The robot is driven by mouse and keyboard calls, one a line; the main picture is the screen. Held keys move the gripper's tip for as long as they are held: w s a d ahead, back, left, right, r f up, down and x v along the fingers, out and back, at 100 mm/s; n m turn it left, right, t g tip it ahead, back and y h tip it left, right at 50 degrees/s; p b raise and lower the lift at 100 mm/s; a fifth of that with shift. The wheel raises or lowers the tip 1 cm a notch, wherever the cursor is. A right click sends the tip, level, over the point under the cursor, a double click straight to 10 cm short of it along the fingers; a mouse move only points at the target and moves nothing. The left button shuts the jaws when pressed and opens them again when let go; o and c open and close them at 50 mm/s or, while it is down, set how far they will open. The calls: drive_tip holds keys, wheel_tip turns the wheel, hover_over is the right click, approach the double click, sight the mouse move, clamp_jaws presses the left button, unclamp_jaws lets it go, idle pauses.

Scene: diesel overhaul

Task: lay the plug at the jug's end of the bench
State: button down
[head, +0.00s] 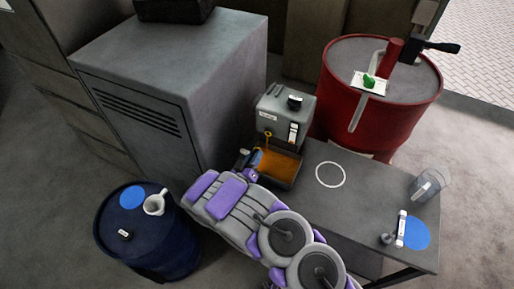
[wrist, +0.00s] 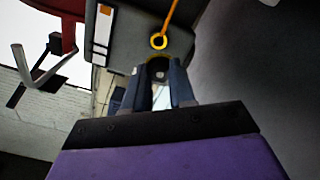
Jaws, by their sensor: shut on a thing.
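My gripper (head: 248,162) is in front of the grey tank (head: 272,112), at the left edge of the drip tray (head: 285,184). In the wrist view my gripper (wrist: 158,86) is shut on a small dark round piece, which looks like the plug (wrist: 157,68). It sits just off the tank's yellow-ringed drain (wrist: 158,41). An orange stream (wrist: 170,17) runs from that drain, and orange liquid lies in the tray. A clear jug (head: 429,186) stands at the right end of the bench (head: 365,200).
Near the jug are a blue disc (head: 416,234), a white strip-like item (head: 401,228) and a small grey piece (head: 386,239). A white ring (head: 330,174) marks the bare mid-bench. A red drum (head: 350,110) stands behind; a blue drum (head: 150,240) stands left.

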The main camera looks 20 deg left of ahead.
drive_tip(key=s+p, duration=0.9)
drive_tip(key=s, duration=0.1)
drive_tip(key=shift+s+a, duration=0.3)
drive_tip(key=shift+a, duration=0.1)
drive_tip(key=shift+w, duration=0.1)
